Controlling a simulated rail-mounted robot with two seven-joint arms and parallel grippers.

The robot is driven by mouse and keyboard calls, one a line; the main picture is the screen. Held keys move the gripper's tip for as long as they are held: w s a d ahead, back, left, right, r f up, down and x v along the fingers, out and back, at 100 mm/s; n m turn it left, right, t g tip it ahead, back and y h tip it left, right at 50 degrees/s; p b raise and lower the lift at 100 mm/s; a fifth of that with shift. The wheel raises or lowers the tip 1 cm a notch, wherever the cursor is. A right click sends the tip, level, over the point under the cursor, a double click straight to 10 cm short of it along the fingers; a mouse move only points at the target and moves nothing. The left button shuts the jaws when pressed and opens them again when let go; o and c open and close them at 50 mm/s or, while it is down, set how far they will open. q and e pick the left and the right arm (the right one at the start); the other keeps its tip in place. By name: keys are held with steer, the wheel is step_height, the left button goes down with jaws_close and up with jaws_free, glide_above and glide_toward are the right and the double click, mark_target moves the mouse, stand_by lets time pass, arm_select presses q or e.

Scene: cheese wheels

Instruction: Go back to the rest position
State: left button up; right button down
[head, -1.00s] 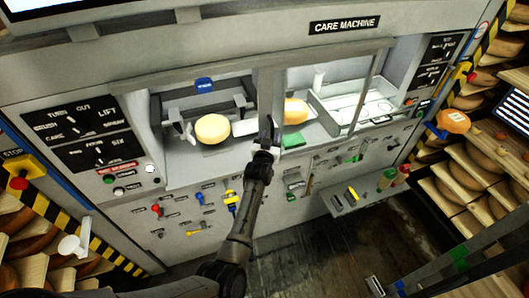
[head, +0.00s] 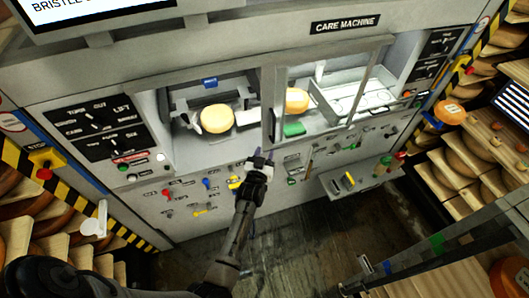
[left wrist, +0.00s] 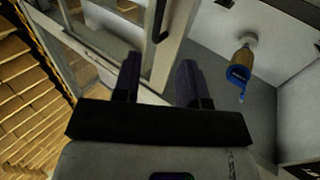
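My left gripper (head: 263,154) is in front of the care machine (head: 250,85), just below the lower edge of its opening. Its two fingers stand apart with nothing between them. The left wrist view also shows the fingers of the left gripper (left wrist: 160,82) open and empty. A pale yellow cheese wheel (head: 217,119) sits in the machine's left bay. A second yellow wheel (head: 297,101) sits behind the middle post, partly hidden by it. Both are well apart from the gripper. I cannot make out my right gripper in either view.
Small knobs and levers line the front panel. A small shelf (head: 350,183) juts out to the right of my left gripper. Racks of cheese wheels (head: 468,160) stand at the right. The dark floor (head: 305,235) before the machine looks clear. A tan, blue-ended tool (left wrist: 240,72) shows in the wrist view.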

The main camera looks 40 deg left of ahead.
stand_by(0.5)
arm_select(q)
step_height(320, 180, down, 5)
steer(key=s+d+g+h, duration=0.1)
steer(key=s+g+h, duration=0.15)
steer(key=g, duration=0.25)
steer(key=s+d+r+g+h, duration=0.2)
steer(key=d+r+h, duration=0.15)
steer(key=r, duration=0.45)
steer(key=s+d+r+m+g+h+p, duration=0.1)
steer(key=s+d+r+m, duration=0.15)
steer(key=s, duration=0.35)
steer(key=s+d+r+m+g+p, duration=0.1)
steer(key=s+d+r, duration=0.2)
steer(key=s+d, duration=0.15)
steer(key=s+d+f+m+g+p, duration=0.1)
steer(key=s+f+g, duration=0.1)
steer(key=s, duration=0.8)
steer(key=s+d+f+m+g+p, duration=0.1)
steer(key=s+f, duration=0.3)
steer(key=s, duration=0.7)
steer(key=shift+d+f+m+g+h, duration=0.2)
steer(key=shift+d+m+g+h, duration=0.25)
steer(key=shift+m, duration=0.3)
